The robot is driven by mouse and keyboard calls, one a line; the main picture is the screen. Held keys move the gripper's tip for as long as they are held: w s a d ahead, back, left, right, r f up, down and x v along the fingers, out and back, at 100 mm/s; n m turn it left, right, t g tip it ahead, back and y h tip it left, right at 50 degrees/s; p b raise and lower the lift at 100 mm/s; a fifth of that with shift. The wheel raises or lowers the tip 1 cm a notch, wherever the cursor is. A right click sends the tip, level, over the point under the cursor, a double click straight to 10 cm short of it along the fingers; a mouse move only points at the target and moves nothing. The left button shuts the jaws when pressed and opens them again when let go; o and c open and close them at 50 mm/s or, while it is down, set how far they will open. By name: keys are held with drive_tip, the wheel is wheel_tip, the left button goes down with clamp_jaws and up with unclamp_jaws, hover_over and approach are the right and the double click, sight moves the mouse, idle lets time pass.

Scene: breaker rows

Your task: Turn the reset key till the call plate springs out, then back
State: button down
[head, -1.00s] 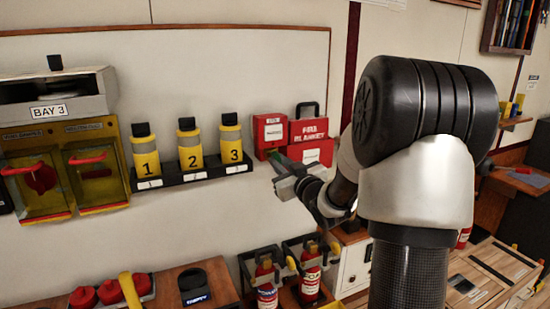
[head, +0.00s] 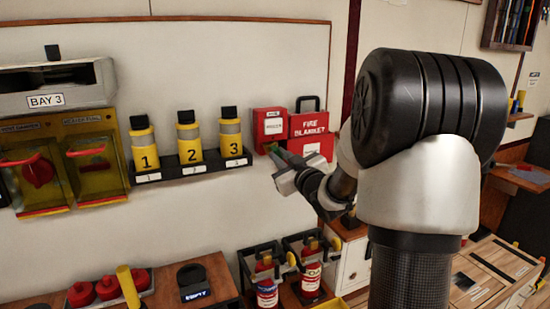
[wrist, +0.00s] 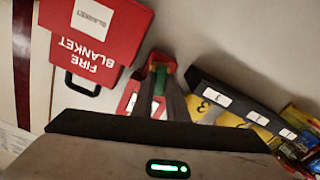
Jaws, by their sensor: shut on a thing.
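A small red call box (head: 259,125) hangs on the wall, left of the red fire blanket case. A white labelled plate (head: 272,126) shows on its front; I cannot tell whether it stands out. My gripper (head: 278,158) is at the lower part of this box, its fingers shut on a small green piece (head: 279,149), which looks like the reset key. In the wrist view the green piece (wrist: 164,76) sits between the fingertips (wrist: 158,80), against the red box (wrist: 130,94). The fingers hide most of the key, and its turn angle cannot be read.
The fire blanket case (head: 312,128) is close on the right. A black rack (head: 192,170) with yellow numbered bottles is close on the left. Fire extinguishers (head: 310,275) stand below. Yellow-framed cases (head: 65,165) hang at the far left. Bare wall lies between gripper and extinguishers.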

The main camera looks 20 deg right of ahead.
drive_tip(key=shift+f+n+b, duration=0.2)
drive_tip(key=shift+n+b, duration=1.9)
drive_tip(key=shift+b, duration=0.7)
drive_tip(key=shift+a+n+b, duration=0.1)
drive_tip(key=shift+n+b, duration=1.6)
drive_tip(key=shift+b, duration=0.5)
drive_tip(key=shift+n+b, duration=2.1)
drive_tip(key=shift+b, duration=0.4)
drive_tip(key=shift+n+b, duration=1.15)
drive_tip(key=shift+n, duration=0.05)
drive_tip(key=c, duration=1.7)
unclamp_jaws()
drive_tip(key=shift+o, duration=0.2)
drive_tip(key=shift+r, duration=0.15)
